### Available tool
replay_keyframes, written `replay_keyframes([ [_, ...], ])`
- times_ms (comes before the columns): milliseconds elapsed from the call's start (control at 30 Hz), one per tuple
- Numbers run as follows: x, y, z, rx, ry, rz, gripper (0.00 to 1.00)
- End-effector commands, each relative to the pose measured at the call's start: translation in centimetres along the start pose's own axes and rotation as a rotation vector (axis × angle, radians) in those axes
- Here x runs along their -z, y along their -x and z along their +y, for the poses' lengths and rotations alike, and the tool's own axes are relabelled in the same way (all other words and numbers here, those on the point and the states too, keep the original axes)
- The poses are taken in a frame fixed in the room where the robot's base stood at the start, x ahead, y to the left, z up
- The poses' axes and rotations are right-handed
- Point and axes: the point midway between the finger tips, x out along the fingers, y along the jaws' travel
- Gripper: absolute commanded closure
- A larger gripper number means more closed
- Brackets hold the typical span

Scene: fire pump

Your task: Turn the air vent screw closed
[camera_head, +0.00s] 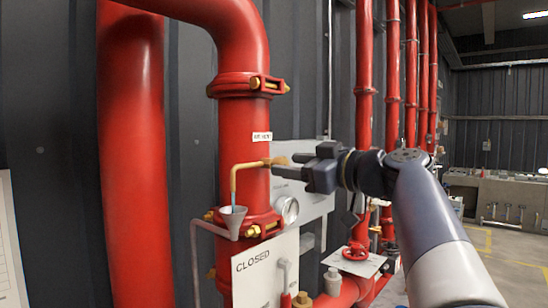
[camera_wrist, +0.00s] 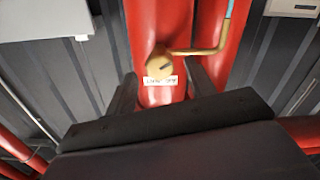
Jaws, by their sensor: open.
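The air vent screw (camera_head: 279,160) is a brass knob at the right end of a brass bent tube (camera_head: 236,178) on the thick red pipe. In the wrist view the screw (camera_wrist: 160,67) is a round brass head with a dark slot, above a white label (camera_wrist: 160,81). My gripper (camera_head: 288,165) reaches in from the right, close to the screw. In the wrist view my gripper (camera_wrist: 162,78) is open, one finger on each side of the screw's line and apart from it. I cannot tell how deep the fingertips reach. Blue water (camera_head: 234,198) shows below the tube's outlet.
A grey funnel (camera_head: 233,219) sits below the tube. A round gauge (camera_head: 287,209) and a white CLOSED panel (camera_head: 265,270) are below my gripper. A red valve wheel (camera_head: 355,252) stands lower right. Several red pipes (camera_head: 364,95) rise behind my arm.

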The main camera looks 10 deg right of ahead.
Motion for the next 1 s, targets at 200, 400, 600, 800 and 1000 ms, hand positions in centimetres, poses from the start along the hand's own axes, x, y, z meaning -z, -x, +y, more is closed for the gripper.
replay_keyframes([
  [200, 0.2, -3.5, 0.0, 0.003, -0.002, -0.001, 0.48],
  [400, 0.1, -5.0, 0.0, 0.000, -0.001, 0.000, 0.48],
  [600, 0.0, -5.2, 0.0, -0.001, -0.001, -0.001, 0.48],
  [800, 0.0, -5.2, 0.0, -0.001, -0.001, -0.001, 0.56],
  [1000, 0.0, -5.2, 0.0, -0.001, -0.001, -0.001, 0.72],
])
